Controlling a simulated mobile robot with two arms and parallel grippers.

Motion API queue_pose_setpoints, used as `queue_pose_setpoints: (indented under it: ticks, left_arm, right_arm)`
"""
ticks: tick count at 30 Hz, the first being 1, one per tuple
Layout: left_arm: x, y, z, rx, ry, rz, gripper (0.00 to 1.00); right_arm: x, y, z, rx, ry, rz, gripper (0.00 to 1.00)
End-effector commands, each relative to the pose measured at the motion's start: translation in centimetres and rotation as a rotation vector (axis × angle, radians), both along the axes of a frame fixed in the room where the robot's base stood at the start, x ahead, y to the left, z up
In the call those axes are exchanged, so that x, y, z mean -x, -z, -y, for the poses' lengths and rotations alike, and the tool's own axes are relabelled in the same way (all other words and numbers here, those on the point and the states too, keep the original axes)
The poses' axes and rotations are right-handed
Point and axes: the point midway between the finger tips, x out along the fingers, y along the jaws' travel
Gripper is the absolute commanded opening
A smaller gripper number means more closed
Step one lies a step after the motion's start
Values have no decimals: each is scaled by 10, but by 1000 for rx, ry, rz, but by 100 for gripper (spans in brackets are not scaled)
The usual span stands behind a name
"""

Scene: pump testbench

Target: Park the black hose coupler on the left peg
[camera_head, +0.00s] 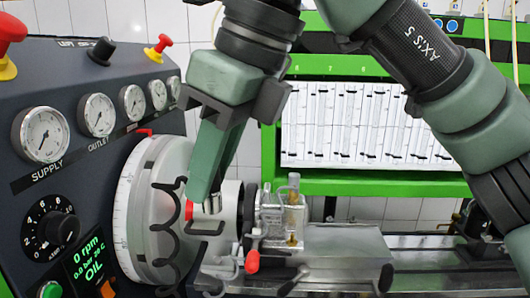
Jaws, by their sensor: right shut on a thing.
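My right gripper (206,192) points down in front of the large pale graduated disc, with its fingers closed. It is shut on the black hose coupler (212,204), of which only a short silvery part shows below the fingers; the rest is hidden. A black coiled hose (166,222) hangs just left of the fingertips. I cannot clearly see where it joins the coupler. I cannot tell which part is the left peg. My left gripper is not in view.
The dark panel with gauges (43,134) and knobs stands at left, close to the pale disc (133,205). A clear block with fittings (282,213) and a red-tipped lever (252,262) sit right of the gripper. A metal rail (440,280) runs right. A green-framed board (365,125) stands behind.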

Motion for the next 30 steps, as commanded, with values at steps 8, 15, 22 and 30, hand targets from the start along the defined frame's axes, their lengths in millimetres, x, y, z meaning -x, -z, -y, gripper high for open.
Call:
queue_pose_setpoints:
  ticks: [8,15,22,30]
  left_arm:
    - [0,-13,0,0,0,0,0]
    - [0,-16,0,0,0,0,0]
    - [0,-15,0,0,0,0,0]
    - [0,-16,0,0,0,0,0]
  right_arm:
    - [24,-2,-45,0,-1,1,0]
    - [29,-1,-54,-1,2,0,0]
    - [29,0,-54,-1,1,1,0]
    - [9,40,-54,12,-43,-9,0]
